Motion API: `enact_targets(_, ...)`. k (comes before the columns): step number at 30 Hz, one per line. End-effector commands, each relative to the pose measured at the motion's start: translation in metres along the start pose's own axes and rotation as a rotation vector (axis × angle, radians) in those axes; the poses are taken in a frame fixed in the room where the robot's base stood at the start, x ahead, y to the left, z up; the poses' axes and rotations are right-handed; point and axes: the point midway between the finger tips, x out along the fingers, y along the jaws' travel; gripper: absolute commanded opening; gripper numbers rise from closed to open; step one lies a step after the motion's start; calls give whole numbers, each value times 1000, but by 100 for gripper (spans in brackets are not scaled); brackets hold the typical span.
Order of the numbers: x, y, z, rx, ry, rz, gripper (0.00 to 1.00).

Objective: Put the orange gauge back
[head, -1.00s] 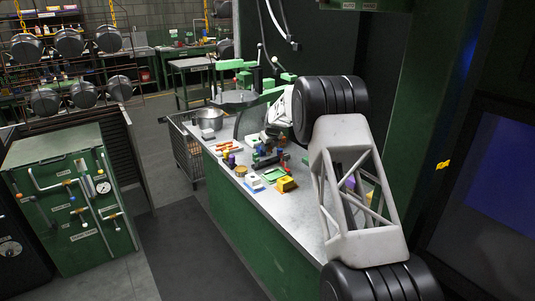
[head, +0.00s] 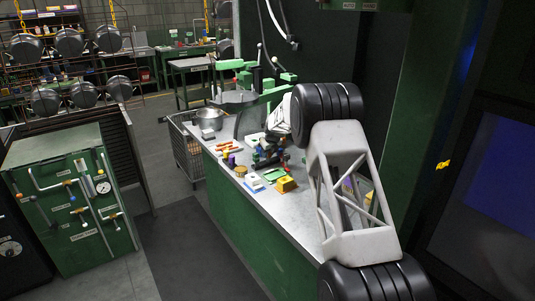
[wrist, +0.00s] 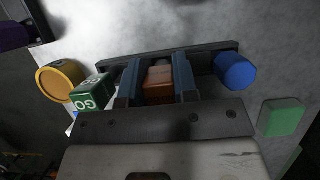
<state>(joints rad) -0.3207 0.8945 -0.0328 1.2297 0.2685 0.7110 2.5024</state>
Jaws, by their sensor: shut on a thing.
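My gripper (wrist: 158,85) is shut on an orange-brown block, which looks like the orange gauge (wrist: 159,84), held between its two blue-grey fingers in the wrist view. A dark bar (wrist: 215,50) lies across just beyond the fingertips; I cannot tell whether the gauge touches it. In the head view the gripper is low over the far part of the workbench (head: 262,221), and its fingers and the gauge cannot be made out there.
A blue cylinder (wrist: 235,70) and green block (wrist: 282,117) are right. A yellow block (head: 286,184) and metal pot (head: 209,118) stand on the bench.

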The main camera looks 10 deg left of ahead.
Motion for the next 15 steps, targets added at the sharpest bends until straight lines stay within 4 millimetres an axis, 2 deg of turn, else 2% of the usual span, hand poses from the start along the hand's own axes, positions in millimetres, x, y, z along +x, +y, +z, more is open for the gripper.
enact_targets(15,4,0,-2,0,0,0,3)
